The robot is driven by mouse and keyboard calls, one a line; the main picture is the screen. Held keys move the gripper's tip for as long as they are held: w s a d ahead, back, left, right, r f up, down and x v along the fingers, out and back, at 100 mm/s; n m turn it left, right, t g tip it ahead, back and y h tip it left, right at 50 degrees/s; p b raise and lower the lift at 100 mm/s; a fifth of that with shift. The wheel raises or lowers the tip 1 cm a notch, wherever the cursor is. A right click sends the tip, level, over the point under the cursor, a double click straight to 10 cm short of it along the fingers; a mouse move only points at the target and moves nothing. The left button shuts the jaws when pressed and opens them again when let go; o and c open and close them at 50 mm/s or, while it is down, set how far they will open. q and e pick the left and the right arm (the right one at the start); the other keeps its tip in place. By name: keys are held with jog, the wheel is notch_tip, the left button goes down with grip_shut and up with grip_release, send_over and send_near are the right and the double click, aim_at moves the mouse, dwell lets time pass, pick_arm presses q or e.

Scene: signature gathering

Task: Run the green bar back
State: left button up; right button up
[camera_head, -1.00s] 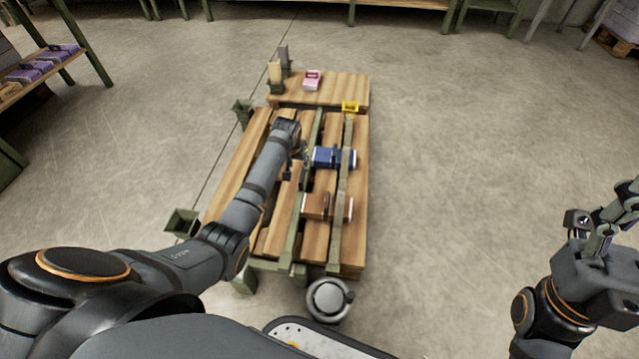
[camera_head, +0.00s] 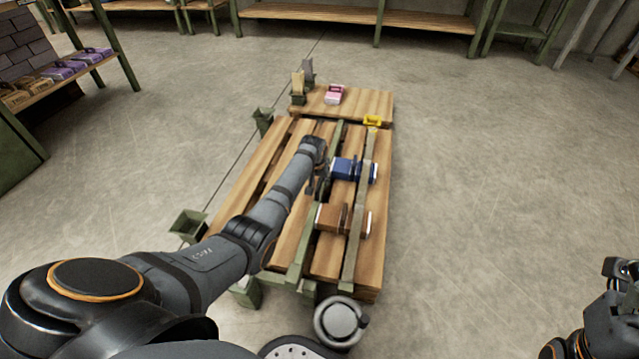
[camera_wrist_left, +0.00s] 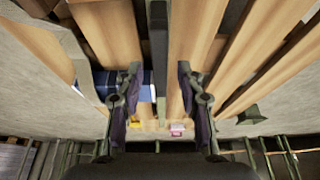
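The green bar (camera_head: 303,243) is a long narrow rail lying lengthwise over the wooden slatted table (camera_head: 268,165), left of the blue and brown books. The fingers are apart, with a visible gap on each side of the bar. In the head view my left gripper (camera_head: 319,183) is low over the table beside the blue book, partly hidden by its wrist. My right gripper (camera_head: 622,268) is at the right edge, cut off, away from the table.
A blue book (camera_head: 347,169) and a brown book (camera_head: 335,217) lie at a second strap-like rail (camera_head: 357,228) with a yellow end piece (camera_head: 372,121). A pink box (camera_head: 334,94) sits on the back board. A round grey part (camera_head: 340,322) is at the near end. Floor is clear on the right.

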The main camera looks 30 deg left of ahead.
pick_arm(q)
jog(key=shift+c, duration=0.2)
grip_shut()
